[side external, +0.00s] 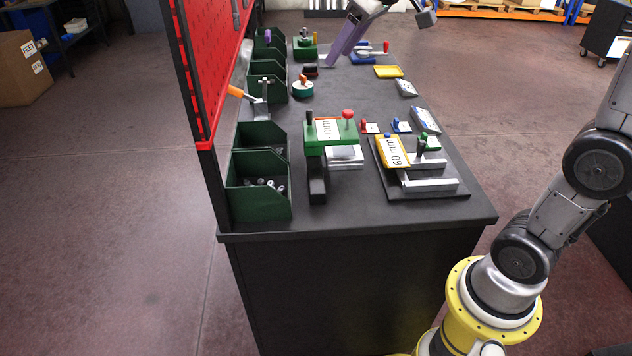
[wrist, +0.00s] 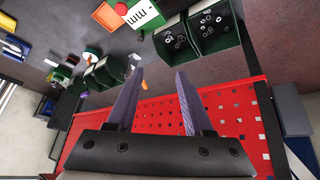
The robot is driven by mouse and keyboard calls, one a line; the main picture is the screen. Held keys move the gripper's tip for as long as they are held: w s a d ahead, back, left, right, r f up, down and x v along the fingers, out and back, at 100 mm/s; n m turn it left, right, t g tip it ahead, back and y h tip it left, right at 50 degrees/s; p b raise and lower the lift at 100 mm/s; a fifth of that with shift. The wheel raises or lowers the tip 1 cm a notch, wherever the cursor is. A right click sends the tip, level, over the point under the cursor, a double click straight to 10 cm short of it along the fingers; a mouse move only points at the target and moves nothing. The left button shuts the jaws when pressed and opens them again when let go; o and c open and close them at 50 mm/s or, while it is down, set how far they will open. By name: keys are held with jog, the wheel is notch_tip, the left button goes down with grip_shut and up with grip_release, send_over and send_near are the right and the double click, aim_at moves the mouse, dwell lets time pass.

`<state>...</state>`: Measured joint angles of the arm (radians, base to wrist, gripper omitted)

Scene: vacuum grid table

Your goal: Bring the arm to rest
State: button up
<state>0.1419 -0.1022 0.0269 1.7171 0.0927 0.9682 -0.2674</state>
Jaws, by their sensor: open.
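My gripper (wrist: 160,70) shows in the wrist view with its two purple-grey fingers wide apart and nothing between them. The red pegboard (wrist: 190,128) lies behind and between the fingers in that view. In the side external view, purple fingers that look like my gripper (side external: 345,38) slant down to the left at the top edge, above the far part of the table (side external: 350,95). How high they are above the table I cannot tell. The middle of my arm is out of that view.
The red pegboard (side external: 213,60) stands along the table's left edge. Green bins (side external: 258,190) line it, the nearest holding metal parts. A green fixture (side external: 345,135), a plate with a yellow 60 mm block (side external: 394,152) and an orange-handled clamp (side external: 260,100) stand on the table.

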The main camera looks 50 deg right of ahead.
jog(key=s+a+f, duration=0.2)
jog(key=s, duration=0.6)
jog(key=s+a+f, duration=0.1)
jog(key=s+a, duration=0.1)
jog(key=s, duration=0.6)
jog(key=s+f+m, duration=0.1)
jog(key=s+f, duration=0.6)
jog(key=f, duration=0.1)
jog(key=shift+s+f+g, duration=0.2)
jog(key=shift+f+g, duration=0.1)
jog(key=shift+f, duration=0.1)
